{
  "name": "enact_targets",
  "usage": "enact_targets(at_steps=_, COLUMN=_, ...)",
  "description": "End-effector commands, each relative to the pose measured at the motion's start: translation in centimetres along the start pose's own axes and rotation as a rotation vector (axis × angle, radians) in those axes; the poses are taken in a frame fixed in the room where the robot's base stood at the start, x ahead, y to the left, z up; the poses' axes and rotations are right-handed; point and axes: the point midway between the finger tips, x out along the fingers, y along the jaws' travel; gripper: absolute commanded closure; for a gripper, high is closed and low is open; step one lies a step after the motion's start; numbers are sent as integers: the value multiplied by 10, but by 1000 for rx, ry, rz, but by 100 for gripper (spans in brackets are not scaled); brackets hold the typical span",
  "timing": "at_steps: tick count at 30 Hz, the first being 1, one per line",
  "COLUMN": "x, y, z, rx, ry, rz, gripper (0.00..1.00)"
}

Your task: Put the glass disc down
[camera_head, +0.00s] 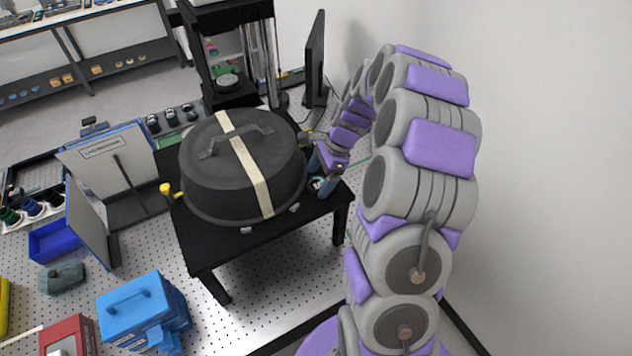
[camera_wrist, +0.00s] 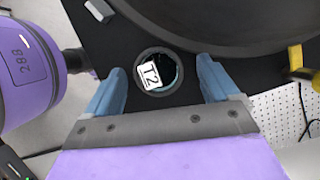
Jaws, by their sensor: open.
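The glass disc (camera_wrist: 171,86) is a small dark round piece with a grey rim and a white label reading "T2". It appears to lie flat on the black table (camera_wrist: 185,20), near its edge. In the head view the disc (camera_head: 316,184) shows as a small round shape by the table's right corner. My gripper (camera_wrist: 161,74) is open, with one blue finger on each side of the disc and a visible gap to each. In the head view my gripper (camera_head: 321,174) is low at that corner, and partly hides the disc.
A large black domed cover (camera_head: 210,185) with a cream strap and handle fills most of the table, close to the disc. A monitor (camera_head: 316,58) and a black frame stand behind. A blue case (camera_head: 140,308) and a grey panel (camera_head: 108,165) are at left.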

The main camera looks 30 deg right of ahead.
Motion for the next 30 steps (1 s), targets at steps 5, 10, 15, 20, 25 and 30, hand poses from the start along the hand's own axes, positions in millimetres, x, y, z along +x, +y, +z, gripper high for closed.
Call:
enact_targets(at_steps=5, x=1, y=0, z=-2, rx=0, ry=-1, rz=-1, gripper=12)
enact_targets(at_steps=10, x=1, y=0, z=-2, rx=1, ry=-1, rz=0, gripper=24)
enact_targets(at_steps=15, x=2, y=0, z=-2, rx=1, ry=-1, rz=1, gripper=40)
enact_targets(at_steps=20, x=2, y=0, z=-2, rx=1, ry=-1, rz=1, gripper=56)
enact_targets(at_steps=25, x=2, y=0, z=-1, rx=1, ry=-1, rz=2, gripper=72)
enact_targets(at_steps=30, x=2, y=0, z=-1, rx=1, ry=-1, rz=2, gripper=79)
